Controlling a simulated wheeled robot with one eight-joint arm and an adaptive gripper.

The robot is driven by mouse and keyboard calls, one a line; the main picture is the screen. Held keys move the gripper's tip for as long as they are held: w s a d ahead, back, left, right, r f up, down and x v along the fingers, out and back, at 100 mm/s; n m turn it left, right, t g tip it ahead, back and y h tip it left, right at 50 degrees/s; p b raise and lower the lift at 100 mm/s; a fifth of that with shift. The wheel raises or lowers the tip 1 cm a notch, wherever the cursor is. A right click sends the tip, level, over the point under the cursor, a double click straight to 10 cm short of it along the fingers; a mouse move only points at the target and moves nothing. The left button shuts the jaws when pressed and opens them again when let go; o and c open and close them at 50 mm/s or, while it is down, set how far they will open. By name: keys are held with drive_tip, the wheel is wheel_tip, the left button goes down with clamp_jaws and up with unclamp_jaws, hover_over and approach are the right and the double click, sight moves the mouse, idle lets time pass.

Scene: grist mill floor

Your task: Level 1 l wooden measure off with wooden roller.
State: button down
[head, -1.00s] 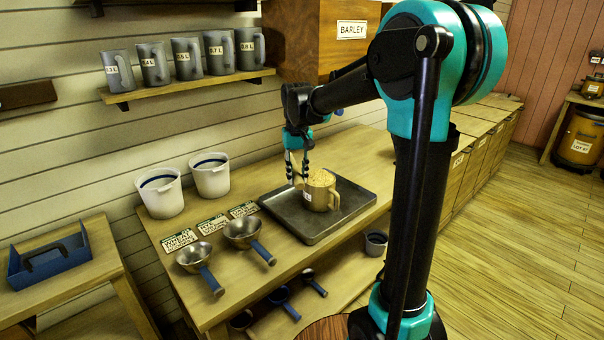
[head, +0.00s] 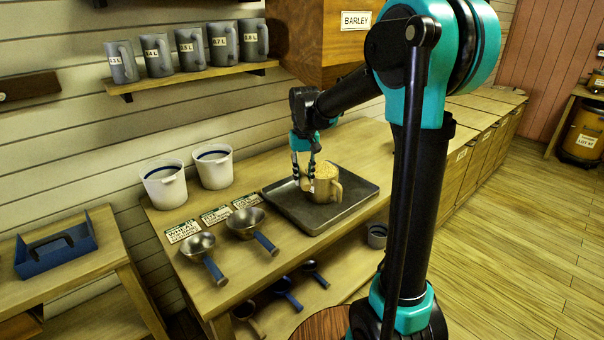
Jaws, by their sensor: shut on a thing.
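The wooden measure (head: 327,192), a tan mug-like vessel with a handle on its right, stands upright on a dark metal tray (head: 285,203) on the bench. Pale grain (head: 326,170) rises above its rim. My gripper (head: 305,179) points down at the measure's left side, shut on a small light-brown wooden piece (head: 306,185), which looks like the end of the roller. Most of the roller is hidden or too small to make out. I cannot tell whether it touches the measure.
Two white buckets (head: 164,190), label cards (head: 216,215) and two metal scoops (head: 247,222) stand left of the tray. A shelf (head: 190,78) holds several grey measures. A barley bin (head: 330,60) hangs above. A blue carrier (head: 56,254) sits at left.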

drive_tip(key=shift+d+f, duration=0.4)
drive_tip(key=shift+f, duration=0.3)
drive_tip(key=w+d+r, duration=0.1)
drive_tip(key=d+r, duration=0.1)
drive_tip(key=d, duration=0.7)
drive_tip(key=w+d+r, duration=0.1)
drive_tip(key=d+r, duration=0.1)
drive_tip(key=d, duration=0.7)
drive_tip(key=shift+w+d+r, duration=0.15)
drive_tip(key=shift+r, duration=0.2)
idle(2.3)
drive_tip(key=shift+w+d+r, duration=0.1)
idle(0.5)
